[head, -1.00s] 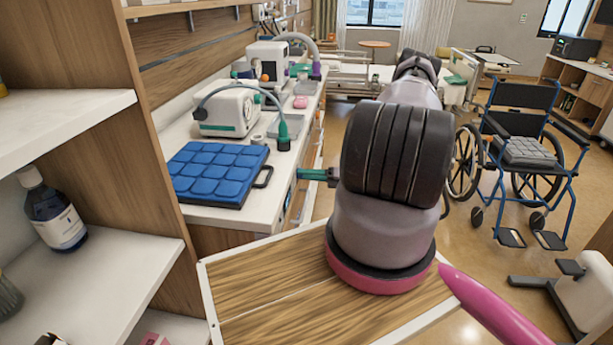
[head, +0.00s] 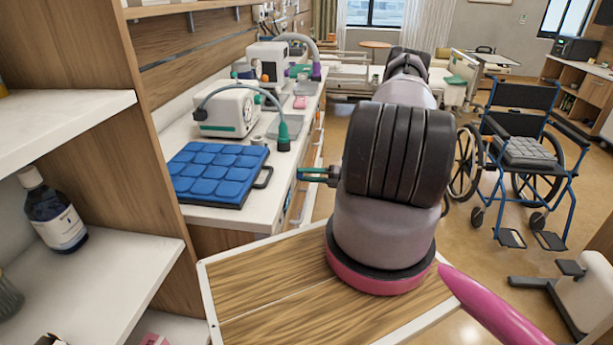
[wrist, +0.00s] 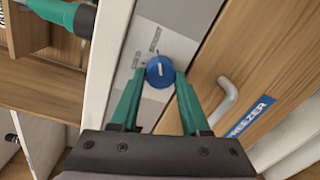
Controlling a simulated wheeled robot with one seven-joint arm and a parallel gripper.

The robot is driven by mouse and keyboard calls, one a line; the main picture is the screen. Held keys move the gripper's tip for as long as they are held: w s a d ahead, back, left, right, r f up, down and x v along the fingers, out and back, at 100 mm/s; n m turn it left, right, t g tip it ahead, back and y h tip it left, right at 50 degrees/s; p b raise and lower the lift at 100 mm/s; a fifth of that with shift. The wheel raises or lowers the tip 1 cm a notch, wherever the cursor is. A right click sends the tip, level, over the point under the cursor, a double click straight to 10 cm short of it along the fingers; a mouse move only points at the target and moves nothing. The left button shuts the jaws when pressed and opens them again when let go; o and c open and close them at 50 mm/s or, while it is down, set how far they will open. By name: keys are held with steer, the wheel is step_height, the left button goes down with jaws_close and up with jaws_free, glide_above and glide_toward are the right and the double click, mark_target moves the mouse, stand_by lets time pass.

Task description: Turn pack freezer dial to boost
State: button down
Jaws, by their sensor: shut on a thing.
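The freezer dial (wrist: 160,72) is a round blue knob with a white pointer mark, set on a grey panel strip (wrist: 147,42) with small printed marks. The print is too small to read, so I cannot tell which setting it points to. My gripper (head: 306,174) reaches left to the cabinet front in the head view. In the wrist view its green fingers stand on either side of the dial and are shut on it. The dial cannot be made out in the head view.
A wooden door with a grey handle (wrist: 228,100) and a blue freezer label (wrist: 252,115) is right of the dial. On the counter are a blue padded pack (head: 218,172) and a white machine (head: 228,110) with a hose. A wheelchair (head: 522,150) stands at right.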

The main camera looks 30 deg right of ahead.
steer(key=shift+c, duration=1.9)
jaws_free()
steer(key=shift+d, duration=0.1)
steer(key=v, duration=1)
steer(key=shift+s+d, duration=0.2)
steer(key=shift+d, duration=0.1)
